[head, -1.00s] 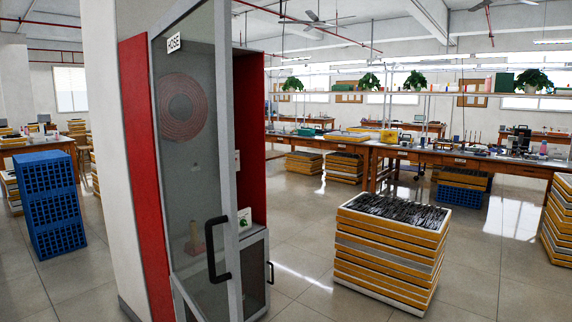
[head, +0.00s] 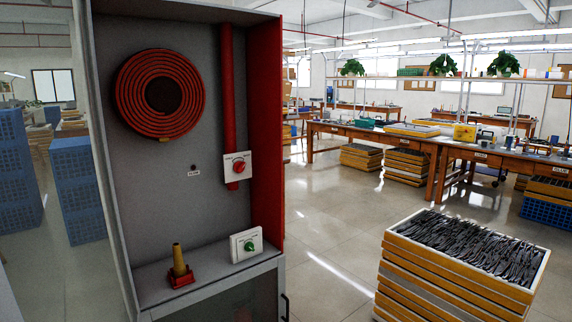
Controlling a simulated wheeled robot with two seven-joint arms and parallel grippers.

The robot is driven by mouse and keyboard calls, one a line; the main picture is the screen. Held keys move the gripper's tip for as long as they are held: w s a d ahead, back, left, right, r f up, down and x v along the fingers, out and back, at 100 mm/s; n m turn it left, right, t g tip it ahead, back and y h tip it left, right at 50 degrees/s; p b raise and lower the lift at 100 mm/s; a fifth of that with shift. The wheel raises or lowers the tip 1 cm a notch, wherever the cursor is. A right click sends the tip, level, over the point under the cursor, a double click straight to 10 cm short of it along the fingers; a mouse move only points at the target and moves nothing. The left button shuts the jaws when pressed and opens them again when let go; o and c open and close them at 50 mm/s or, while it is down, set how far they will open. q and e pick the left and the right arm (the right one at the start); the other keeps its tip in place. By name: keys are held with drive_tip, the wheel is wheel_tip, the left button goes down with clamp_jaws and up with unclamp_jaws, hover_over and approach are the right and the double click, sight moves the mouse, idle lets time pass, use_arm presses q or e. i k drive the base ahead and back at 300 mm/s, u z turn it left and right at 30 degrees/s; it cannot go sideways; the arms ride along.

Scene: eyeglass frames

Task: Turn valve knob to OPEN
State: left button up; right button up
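The valve knob (head: 239,165) is a red knob on a white plate, fixed to a red vertical pipe (head: 227,90) inside the open hose cabinet (head: 200,225). The plate's lettering is too small to read. A coiled red hose (head: 160,60) hangs at the upper left of the cabinet. A white box with a green knob (head: 247,245) and a brass nozzle on a red base (head: 179,268) rest on the cabinet's ledge. Neither of my grippers is in view.
A stack of yellow-edged trays full of eyeglass frames (head: 470,250) stands on the floor at right. Blue crates (head: 78,190) show at left, behind glass. Workbenches (head: 375,132) line the back. The floor between the cabinet and the tray stack is clear.

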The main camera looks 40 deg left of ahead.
sight(238, 167)
drive_tip(key=u, duration=0.15)
drive_tip(key=i, duration=0.8)
drive_tip(key=u, duration=1.45)
drive_tip(key=i, duration=1.25)
drive_tip(key=u, duration=0.35)
